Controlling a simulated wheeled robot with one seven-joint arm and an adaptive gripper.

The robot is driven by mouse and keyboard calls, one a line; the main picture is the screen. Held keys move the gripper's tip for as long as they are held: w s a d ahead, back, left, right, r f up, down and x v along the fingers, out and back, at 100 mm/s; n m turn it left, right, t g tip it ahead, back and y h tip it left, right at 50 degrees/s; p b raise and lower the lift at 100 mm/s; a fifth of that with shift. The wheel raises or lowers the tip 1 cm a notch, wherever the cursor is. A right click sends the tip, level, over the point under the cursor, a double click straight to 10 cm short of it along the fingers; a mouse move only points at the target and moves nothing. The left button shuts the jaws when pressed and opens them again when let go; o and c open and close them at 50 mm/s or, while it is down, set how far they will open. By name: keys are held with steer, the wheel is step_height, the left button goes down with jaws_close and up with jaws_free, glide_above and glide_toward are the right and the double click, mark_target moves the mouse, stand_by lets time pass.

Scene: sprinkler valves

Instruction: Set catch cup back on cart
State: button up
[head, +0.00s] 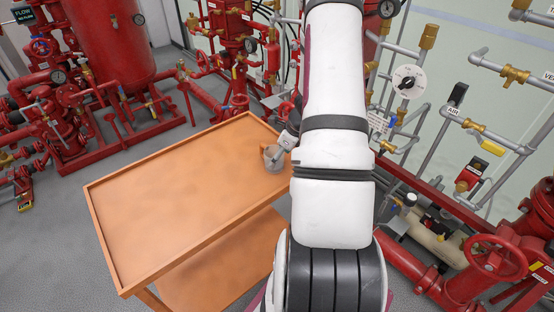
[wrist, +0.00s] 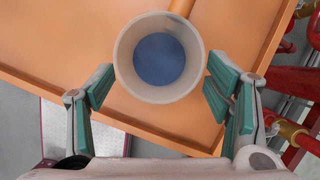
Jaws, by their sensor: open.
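The catch cup (wrist: 159,58) is a pale, round, open-topped cup with a blue inside bottom. In the wrist view it is seen from above, over the orange cart top, between and slightly beyond the fingertips of my gripper (wrist: 158,88). The teal finger pads are apart, with a gap visible on each side of the cup. In the head view the cup (head: 273,158) appears at the right edge of the orange cart (head: 180,195), partly beside my arm. Whether its base rests fully on the cart cannot be told. My gripper is mostly hidden behind my arm in the head view.
The cart top is otherwise largely bare, with a raised rim and a lower shelf (head: 225,270). Red pipework and a large red tank (head: 110,45) stand behind. Grey pipes, a dial (head: 408,82) and a red handwheel (head: 495,257) crowd the right.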

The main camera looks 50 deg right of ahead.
steer(key=v, duration=0.9)
steer(key=w+a+r+n+y, duration=0.1)
steer(key=w+a+r+n, duration=0.2)
steer(key=a+r+n, duration=0.65)
steer(key=w+a+r+n, duration=0.2)
steer(key=a+r+n, duration=0.5)
steer(key=a+r, duration=0.5)
steer(key=s+a+r+n, duration=0.3)
steer(key=s+a+n, duration=0.4)
steer(key=a+n, duration=0.1)
steer(key=s+a+r+n+h, duration=0.1)
steer(key=s+a+r+n, duration=0.1)
steer(key=s+a+n, duration=0.5)
steer(key=a+n, duration=0.1)
steer(key=n, duration=0.1)
steer(key=shift+a+r+n+t+h, duration=0.3)
steer(key=shift+r+n, duration=0.05)
steer(key=shift+s, duration=0.1)
steer(key=shift+c, duration=0.4)
